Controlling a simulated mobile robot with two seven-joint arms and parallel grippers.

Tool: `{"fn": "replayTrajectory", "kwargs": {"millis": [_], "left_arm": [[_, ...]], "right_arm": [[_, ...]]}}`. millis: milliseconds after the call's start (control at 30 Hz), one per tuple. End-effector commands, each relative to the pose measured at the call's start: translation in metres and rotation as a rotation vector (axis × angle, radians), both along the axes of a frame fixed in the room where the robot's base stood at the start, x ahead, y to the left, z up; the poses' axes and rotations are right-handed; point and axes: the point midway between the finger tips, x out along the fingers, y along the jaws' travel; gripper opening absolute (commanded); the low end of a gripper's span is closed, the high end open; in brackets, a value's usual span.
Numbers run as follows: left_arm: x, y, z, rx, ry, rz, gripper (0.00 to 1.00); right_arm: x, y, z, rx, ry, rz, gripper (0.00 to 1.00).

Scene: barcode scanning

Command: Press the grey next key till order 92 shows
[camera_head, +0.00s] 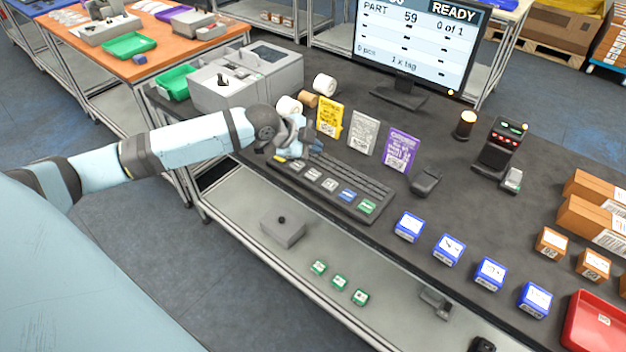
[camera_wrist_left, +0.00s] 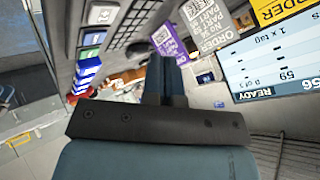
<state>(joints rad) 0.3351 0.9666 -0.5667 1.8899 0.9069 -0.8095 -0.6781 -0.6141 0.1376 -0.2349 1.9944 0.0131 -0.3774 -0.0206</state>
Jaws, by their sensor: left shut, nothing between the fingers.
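A dark keyboard (camera_head: 335,182) lies on the bench with a front row of larger keys: a yellow one (camera_head: 281,158) at the left, several grey ones (camera_head: 313,174), a blue one (camera_head: 347,195) and a green one (camera_head: 367,206). Their labels are too small to read, so I cannot tell which grey key is next. My left gripper (camera_head: 305,147) is shut and empty over the keyboard's left end; contact with a key cannot be told. Its shut fingers also show in the left wrist view (camera_wrist_left: 165,75). The monitor (camera_head: 415,45) shows READY, PART 59 and 0 of 1; the order number is cut off.
Yellow, white and purple cards (camera_head: 398,150) stand behind the keyboard. A small black device (camera_head: 426,181) lies to its right. Blue boxes (camera_head: 449,249) line the front right, with a scanner (camera_head: 500,145) farther back. A grey machine (camera_head: 246,80) stands behind my left arm.

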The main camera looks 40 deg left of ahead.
Motion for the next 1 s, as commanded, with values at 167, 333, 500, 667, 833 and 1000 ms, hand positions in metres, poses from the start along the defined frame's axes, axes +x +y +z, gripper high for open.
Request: {"fn": "replayTrajectory", "kwargs": {"millis": [167, 333, 500, 667, 833, 1000], "left_arm": [[0.0, 0.0, -0.036, 0.0, 0.001, -0.001, 0.0], [0.0, 0.0, -0.049, -0.001, 0.0, 0.0, 0.0], [0.0, 0.0, -0.058, 0.0, 0.0, 0.0, 0.0], [0.0, 0.0, -0.059, 0.0, 0.0, 0.0, 0.0], [0.0, 0.0, -0.059, 0.0, 0.0, 0.0, 0.0], [0.0, 0.0, -0.059, 0.0, 0.0, 0.0, 0.0]], "right_arm": [[-0.001, -0.001, -0.041, 0.005, 0.017, -0.005, 0.43], [0.001, 0.0, -0.036, 0.014, 0.028, -0.011, 0.43], [0.004, 0.001, -0.032, 0.022, 0.02, -0.014, 0.43], [0.004, 0.002, -0.031, 0.023, 0.019, -0.014, 0.43], [0.003, 0.002, -0.032, 0.024, 0.022, -0.014, 0.43], [0.002, 0.003, -0.036, 0.023, 0.029, -0.013, 0.43]]}}
